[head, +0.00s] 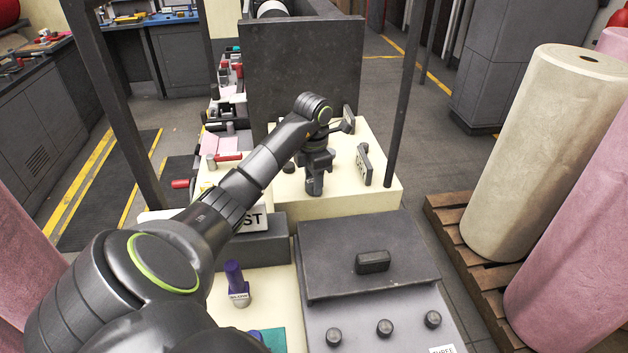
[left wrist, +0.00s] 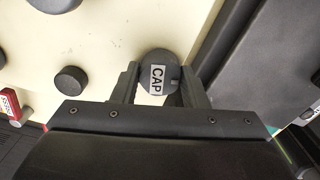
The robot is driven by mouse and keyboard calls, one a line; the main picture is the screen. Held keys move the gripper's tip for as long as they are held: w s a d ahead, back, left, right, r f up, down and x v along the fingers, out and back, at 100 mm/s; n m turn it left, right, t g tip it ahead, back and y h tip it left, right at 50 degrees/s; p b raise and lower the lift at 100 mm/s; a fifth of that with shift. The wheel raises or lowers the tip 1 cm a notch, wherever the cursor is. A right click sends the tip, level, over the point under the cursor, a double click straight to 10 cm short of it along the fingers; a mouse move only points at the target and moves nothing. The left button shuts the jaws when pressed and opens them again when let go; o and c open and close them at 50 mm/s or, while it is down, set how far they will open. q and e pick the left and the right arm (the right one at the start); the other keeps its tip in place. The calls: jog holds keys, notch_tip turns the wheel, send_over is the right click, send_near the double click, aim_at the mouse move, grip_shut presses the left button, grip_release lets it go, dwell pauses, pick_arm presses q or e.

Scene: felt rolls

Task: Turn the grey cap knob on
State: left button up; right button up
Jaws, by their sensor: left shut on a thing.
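The label reads sideways in the wrist view. My right gripper is not in view.
Another dark knob (left wrist: 71,80) sits left of the cap knob. A tall dark panel (head: 301,65) rises behind. A grey lidded box (head: 345,285) and a purple-topped bottle (head: 236,284) are nearer.

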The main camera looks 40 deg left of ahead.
pick_arm(q)
jog(key=m, duration=0.3)
jog(key=shift+s+f, duration=0.1)
jog(key=shift+f, duration=0.05)
jog(key=o, duration=1)
notch_tip(320, 180, up, 5)
jog(key=p, duration=0.5)
